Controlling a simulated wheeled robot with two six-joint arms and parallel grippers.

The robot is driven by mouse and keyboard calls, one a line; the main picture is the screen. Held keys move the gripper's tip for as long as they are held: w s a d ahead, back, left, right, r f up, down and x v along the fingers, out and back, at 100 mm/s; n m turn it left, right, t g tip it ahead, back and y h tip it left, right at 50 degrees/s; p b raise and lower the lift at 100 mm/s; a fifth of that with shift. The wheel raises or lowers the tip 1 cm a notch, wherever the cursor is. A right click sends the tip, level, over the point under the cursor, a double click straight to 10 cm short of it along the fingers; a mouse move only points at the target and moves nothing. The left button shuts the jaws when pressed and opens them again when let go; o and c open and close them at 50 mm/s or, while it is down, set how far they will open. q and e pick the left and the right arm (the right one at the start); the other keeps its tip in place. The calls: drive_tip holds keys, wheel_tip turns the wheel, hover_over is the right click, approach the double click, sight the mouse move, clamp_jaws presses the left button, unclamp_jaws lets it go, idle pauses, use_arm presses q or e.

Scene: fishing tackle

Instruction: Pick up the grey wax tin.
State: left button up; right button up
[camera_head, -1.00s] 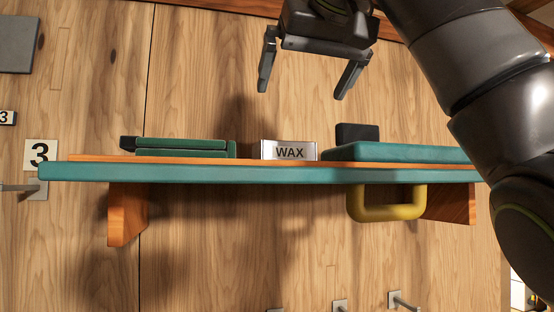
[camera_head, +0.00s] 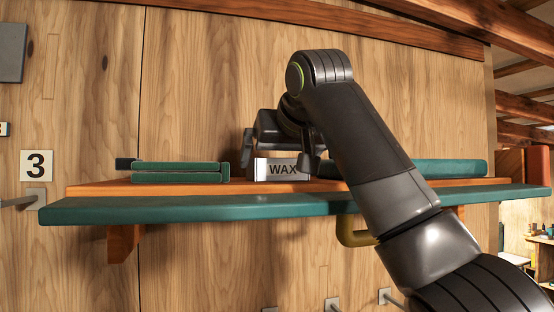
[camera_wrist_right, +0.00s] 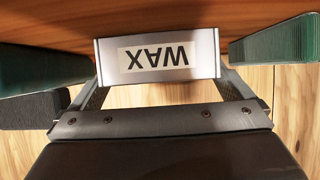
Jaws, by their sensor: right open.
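The grey wax tin (camera_head: 264,169), with a white WAX label, stands upright on the wooden shelf (camera_head: 100,189) with a green front edge. My right gripper (camera_head: 279,160) is open at the tin, with one finger on either side of it. In the right wrist view the tin (camera_wrist_right: 157,76) appears upside down between the two fingers of the right gripper (camera_wrist_right: 160,92). Whether the fingers touch the tin's sides cannot be told. My left gripper is not in view.
A green case (camera_head: 180,172) lies on the shelf left of the tin. A longer green case (camera_head: 450,168) lies to the right, partly behind my arm. A yellow handle (camera_head: 352,230) hangs below the shelf. The wooden wall is close behind.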

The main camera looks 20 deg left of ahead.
drive_tip(key=shift+x, duration=1.1)
drive_tip(key=shift+s+d+r, duration=0.1)
drive_tip(key=shift+s+r, duration=0.05)
drive_tip(key=shift+c, duration=1.3)
drive_tip(key=c, duration=0.7)
drive_tip(key=shift+c, duration=0.4)
drive_tip(key=shift+d+r, duration=0.15)
